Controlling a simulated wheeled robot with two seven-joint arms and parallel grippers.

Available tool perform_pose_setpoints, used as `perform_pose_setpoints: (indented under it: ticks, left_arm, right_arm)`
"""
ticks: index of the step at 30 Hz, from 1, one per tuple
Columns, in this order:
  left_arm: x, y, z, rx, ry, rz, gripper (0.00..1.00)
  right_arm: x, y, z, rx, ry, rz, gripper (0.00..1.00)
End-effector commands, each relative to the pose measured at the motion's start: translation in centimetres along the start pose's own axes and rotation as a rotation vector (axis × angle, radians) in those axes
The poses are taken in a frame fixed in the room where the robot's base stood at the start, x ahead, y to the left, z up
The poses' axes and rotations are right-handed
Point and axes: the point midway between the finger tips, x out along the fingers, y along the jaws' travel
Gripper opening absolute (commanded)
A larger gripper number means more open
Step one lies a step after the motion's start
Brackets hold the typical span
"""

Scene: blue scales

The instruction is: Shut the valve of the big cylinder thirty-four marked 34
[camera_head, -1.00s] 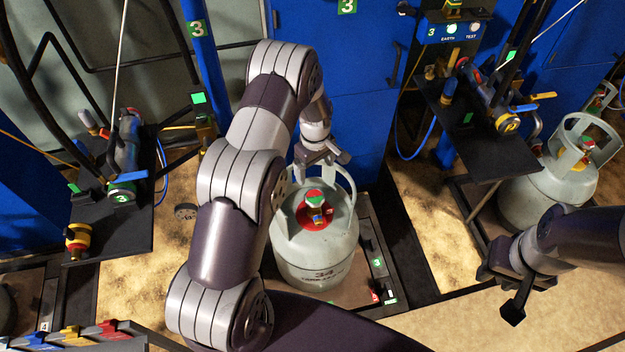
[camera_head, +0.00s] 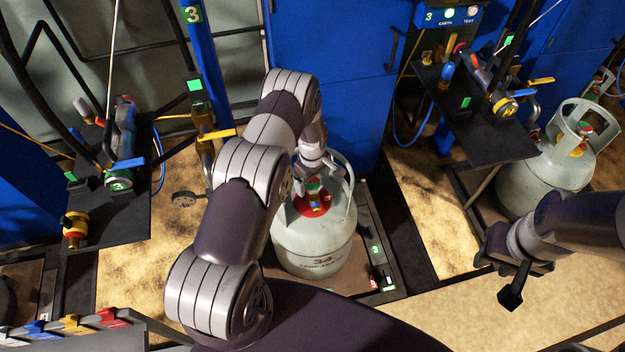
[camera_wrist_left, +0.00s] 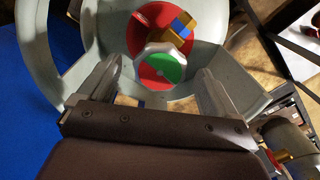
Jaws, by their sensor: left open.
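The big grey cylinder marked 34 (camera_head: 318,248) stands upright on a dark scale platform (camera_head: 378,285) in the middle of the head view. Its valve has a green-topped handwheel (camera_head: 314,185) above a red disc, inside the collar. In the left wrist view the handwheel (camera_wrist_left: 160,66) has a pale rim, with a brass and blue outlet (camera_wrist_left: 180,27) beyond it. My left gripper (camera_head: 315,165) is at the collar above the valve. Its open fingers (camera_wrist_left: 158,85) lie either side of the handwheel, apart from it. My right gripper (camera_head: 505,270) is at the right, away from the cylinder; its jaw opening is unclear.
The cylinder's collar (camera_wrist_left: 38,50) surrounds the valve closely. A blue cabinet (camera_head: 330,110) stands behind. Black shelves with hoses and fittings flank it at left (camera_head: 110,215) and right (camera_head: 480,125). Another grey cylinder (camera_head: 545,175) stands at the right.

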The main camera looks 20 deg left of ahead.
Motion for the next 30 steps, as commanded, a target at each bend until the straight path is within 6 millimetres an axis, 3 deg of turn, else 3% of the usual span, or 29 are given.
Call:
perform_pose_setpoints:
  ticks: [10, 11, 15, 16, 30]
  left_arm:
    - [0.53, 0.01, -0.01, 0.000, 0.000, 0.000, 0.92]
    - [0.52, 0.01, 0.00, 0.000, 0.000, 0.000, 0.86]
    - [0.51, 0.00, 0.00, 0.000, 0.000, 0.000, 0.40]
    - [0.51, 0.00, 0.00, 0.000, 0.000, 0.000, 0.36]
    - [0.62, 0.02, -0.02, 0.110, 0.000, 0.000, 0.36]
  right_arm:
    - [0.03, 0.00, 0.01, 0.000, 0.000, 0.000, 0.38]
    - [0.03, 0.00, 0.01, 0.000, 0.000, 0.000, 0.38]
    - [0.03, 0.00, 0.00, 0.000, 0.000, 0.000, 0.38]
    - [0.03, 0.00, 0.00, 0.000, 0.000, 0.000, 0.38]
    - [0.67, 0.00, 0.08, 0.000, 0.000, 0.000, 0.38]
